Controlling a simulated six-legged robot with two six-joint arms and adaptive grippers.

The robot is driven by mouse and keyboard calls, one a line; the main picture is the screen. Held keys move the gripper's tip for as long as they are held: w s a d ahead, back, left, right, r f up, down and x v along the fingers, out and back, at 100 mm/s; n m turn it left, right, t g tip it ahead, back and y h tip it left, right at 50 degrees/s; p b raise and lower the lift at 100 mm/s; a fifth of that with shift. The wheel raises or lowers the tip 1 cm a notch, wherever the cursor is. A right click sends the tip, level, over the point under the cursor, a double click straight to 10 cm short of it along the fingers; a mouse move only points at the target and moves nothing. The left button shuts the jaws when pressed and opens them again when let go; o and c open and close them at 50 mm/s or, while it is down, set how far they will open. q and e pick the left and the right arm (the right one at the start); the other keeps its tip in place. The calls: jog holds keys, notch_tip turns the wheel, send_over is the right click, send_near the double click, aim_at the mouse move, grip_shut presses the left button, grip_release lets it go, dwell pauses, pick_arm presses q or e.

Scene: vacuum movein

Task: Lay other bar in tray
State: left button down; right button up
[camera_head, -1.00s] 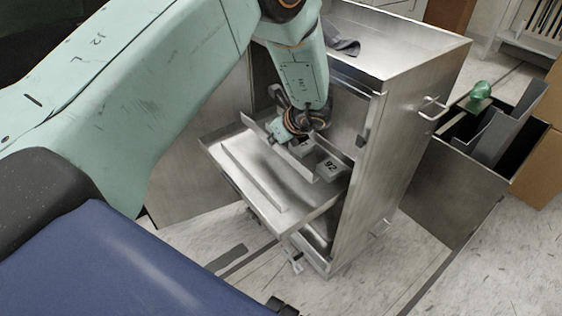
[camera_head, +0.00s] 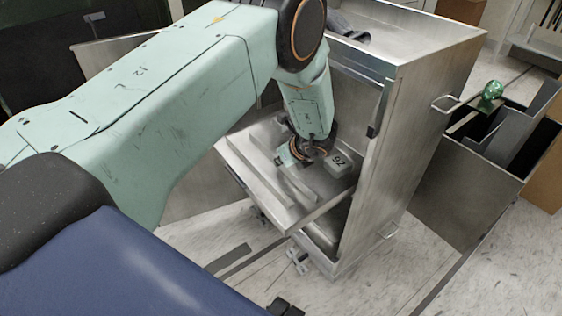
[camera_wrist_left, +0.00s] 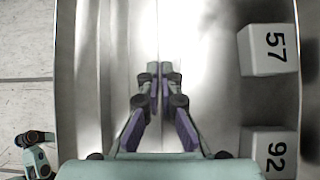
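My left gripper (camera_head: 296,152) is low over the pulled-out metal tray (camera_head: 322,208). In the left wrist view its two fingers (camera_wrist_left: 163,72) are together, with no bar visible between them. A long grey bar-like strip (camera_wrist_left: 87,75) runs along the left side of the tray in that view; I cannot tell whether it is a loose bar or part of the tray. Two pale blocks, marked 57 (camera_wrist_left: 266,50) and 92 (camera_wrist_left: 272,150), sit to the right of the fingers. One numbered block (camera_head: 338,163) shows beside the gripper in the head view.
The steel cabinet (camera_head: 420,100) stands right of the tray, with a dark cloth (camera_head: 348,30) on top. An open bin (camera_head: 465,185) with grey panels and a green object (camera_head: 493,91) is at the right. Bare floor (camera_head: 390,285) lies in front.

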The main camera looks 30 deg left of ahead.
pick_arm(q)
jog(key=shift+f, duration=0.15)
jog(key=c, duration=1.5)
grip_release()
jog(key=p+v, duration=0.5)
jog(key=v, duration=0.7)
jog(key=shift+r, duration=0.25)
